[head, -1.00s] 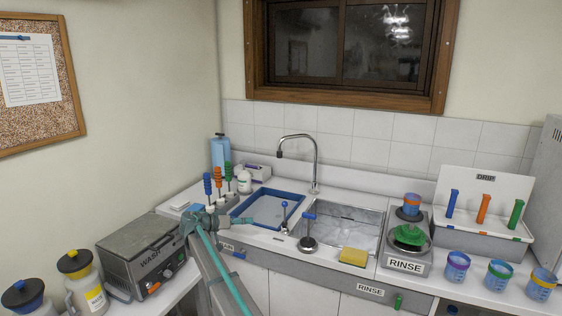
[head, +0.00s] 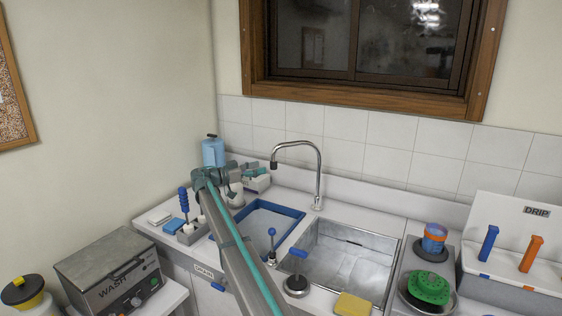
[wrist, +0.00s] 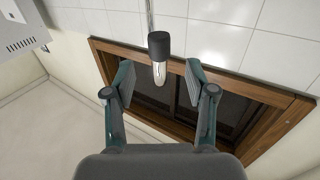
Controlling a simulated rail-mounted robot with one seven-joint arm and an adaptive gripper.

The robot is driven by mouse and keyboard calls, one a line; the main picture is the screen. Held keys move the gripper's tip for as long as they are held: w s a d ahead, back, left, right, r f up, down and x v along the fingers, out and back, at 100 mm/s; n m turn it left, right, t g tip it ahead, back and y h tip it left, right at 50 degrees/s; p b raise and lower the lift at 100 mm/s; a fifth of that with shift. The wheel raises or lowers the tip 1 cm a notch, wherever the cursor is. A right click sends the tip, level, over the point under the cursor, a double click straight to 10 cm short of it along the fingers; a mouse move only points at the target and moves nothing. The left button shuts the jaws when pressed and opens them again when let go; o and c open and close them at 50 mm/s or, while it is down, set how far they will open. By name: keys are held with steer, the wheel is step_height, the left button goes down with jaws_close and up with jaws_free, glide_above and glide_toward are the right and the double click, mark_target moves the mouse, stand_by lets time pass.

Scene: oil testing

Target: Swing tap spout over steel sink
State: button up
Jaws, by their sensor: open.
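The chrome tap (head: 319,180) stands behind the counter's basins, and its curved spout points left, with the dark nozzle (head: 274,165) on the side of the blue-rimmed tray (head: 291,238). The steel sink (head: 385,277) lies to the right, below and in front of the tap. My gripper (head: 250,171) is raised at the left of the nozzle. In the wrist view my open gripper (wrist: 160,78) has one finger on each side of the spout's black-tipped end (wrist: 159,46). I see no clear contact; the depth between them is hard to tell.
A blue bottle (head: 213,153) and a small box stand behind my gripper. A lever with a blue knob (head: 272,232) stands between the tray and sink. A yellow sponge (head: 352,304) lies at the sink's front edge. The window (head: 370,45) is behind.

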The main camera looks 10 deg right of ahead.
mark_target(271, 165)
steer(key=p+x, duration=0.2)
steer(key=x, duration=0.4)
steer(key=shift+d+r+p, duration=0.1)
steer(key=shift+r+p, duration=0.05)
steer(key=shift+p, duration=0.15)
steer(key=shift+w+d, duration=0.15)
steer(key=shift+d, duration=0.4)
steer(key=shift+c, duration=0.2)
jaws_close()
